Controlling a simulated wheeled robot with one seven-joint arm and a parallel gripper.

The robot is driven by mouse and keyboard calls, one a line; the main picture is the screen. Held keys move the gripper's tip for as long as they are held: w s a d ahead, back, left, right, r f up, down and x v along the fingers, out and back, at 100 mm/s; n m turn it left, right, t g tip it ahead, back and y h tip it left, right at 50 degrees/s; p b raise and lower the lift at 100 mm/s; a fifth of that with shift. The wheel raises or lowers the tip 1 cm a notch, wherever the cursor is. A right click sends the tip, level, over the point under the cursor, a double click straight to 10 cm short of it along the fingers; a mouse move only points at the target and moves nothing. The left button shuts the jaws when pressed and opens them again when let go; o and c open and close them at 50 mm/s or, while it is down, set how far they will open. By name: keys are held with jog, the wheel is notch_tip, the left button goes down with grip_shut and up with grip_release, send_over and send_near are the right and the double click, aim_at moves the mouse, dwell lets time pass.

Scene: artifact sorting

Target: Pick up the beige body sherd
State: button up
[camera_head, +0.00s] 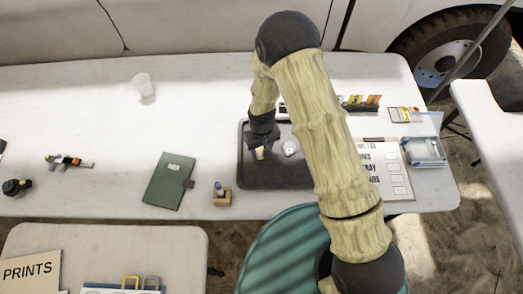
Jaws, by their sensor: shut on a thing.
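My gripper (260,146) points down over the dark tray (265,180), near its left part. It is shut on a small beige sherd (260,154), which shows just below the fingertips. The sherd is very small in this view, and I cannot tell whether it touches the tray. A pale round piece (290,148) lies on the tray just right of the gripper. My own arm hides the right part of the tray.
A green folder (169,181) and a small wooden block holder (222,198) stand left of the tray. A printed sheet (385,168) and a clear bin (427,150) are at the right. A white cup (144,85) stands at the back left, with free table around it.

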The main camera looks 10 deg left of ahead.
notch_tip(320, 180, up, 10)
jog(key=b, duration=0.1)
dwell(0.7)
dwell(0.4)
jog(key=w+d+r+m+p, duration=0.2)
jog(key=d+r+p, duration=0.1)
jog(key=d+p, duration=0.3)
jog(key=w+d+r+m+p, duration=0.2)
jog(key=d+p, duration=0.4)
jog(key=d, duration=0.5)
jog(key=w+d+r+m+p, duration=0.3)
jog(key=d+r+p, duration=0.1)
jog(key=d+p, duration=0.3)
jog(key=shift+w+d+r, duration=0.15)
jog(key=shift+d, duration=0.7)
jog(key=shift+a, duration=0.1)
